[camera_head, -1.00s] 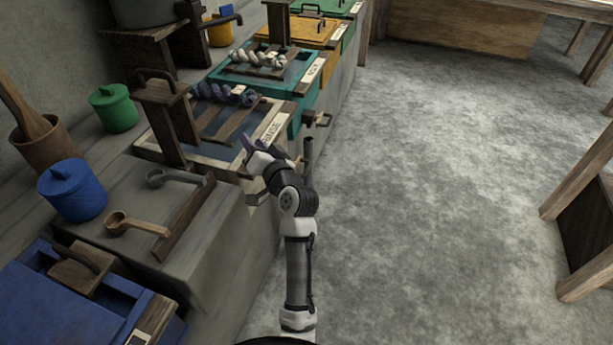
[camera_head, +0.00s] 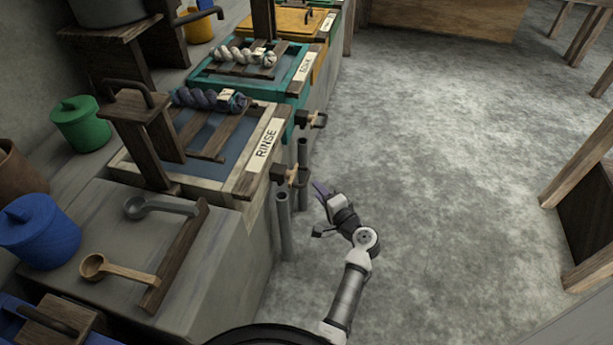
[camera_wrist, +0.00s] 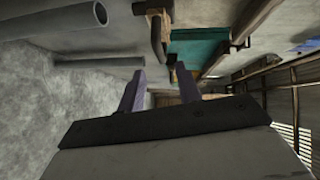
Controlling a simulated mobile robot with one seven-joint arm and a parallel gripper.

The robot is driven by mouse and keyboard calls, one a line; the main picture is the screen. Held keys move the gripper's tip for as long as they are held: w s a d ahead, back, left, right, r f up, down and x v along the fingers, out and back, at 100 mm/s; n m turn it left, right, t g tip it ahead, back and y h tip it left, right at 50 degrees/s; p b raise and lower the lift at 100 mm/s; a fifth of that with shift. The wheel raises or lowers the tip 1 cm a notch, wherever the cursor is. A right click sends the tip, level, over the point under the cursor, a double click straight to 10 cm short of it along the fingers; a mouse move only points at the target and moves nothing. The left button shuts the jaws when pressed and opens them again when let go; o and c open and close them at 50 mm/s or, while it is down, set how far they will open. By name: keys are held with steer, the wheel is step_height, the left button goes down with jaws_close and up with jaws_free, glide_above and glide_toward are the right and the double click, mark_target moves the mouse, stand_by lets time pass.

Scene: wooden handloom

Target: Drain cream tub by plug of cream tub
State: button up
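The cream tub (camera_head: 238,188) is marked RINSE and stands left of my gripper, with dark bluish liquid inside. Its plug (camera_head: 284,172), a wooden block with a dark handle, sticks out of the tub's front side, above an upright grey pipe. A wooden block with a dark bar, which looks like this plug (camera_wrist: 158,28), shows near the top of the wrist view. My gripper (camera_head: 320,190) is right of the plug, apart from it, over the floor side. In the wrist view its two purple fingers (camera_wrist: 160,88) are spread with nothing held between them.
Upright grey pipes (camera_head: 284,212) stand before the tubs. A teal tub (camera_head: 290,95) with its own plug (camera_head: 312,119) is behind. A grey ledge holds a grey ladle (camera_head: 150,208) and wooden ladle (camera_head: 110,268). The floor (camera_head: 440,150) to the right is clear.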

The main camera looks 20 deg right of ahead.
mark_target(307, 176)
steer(key=x, duration=0.8)
steer(key=shift+a, duration=0.1)
steer(key=shift+c, duration=0.2)
jaws_close()
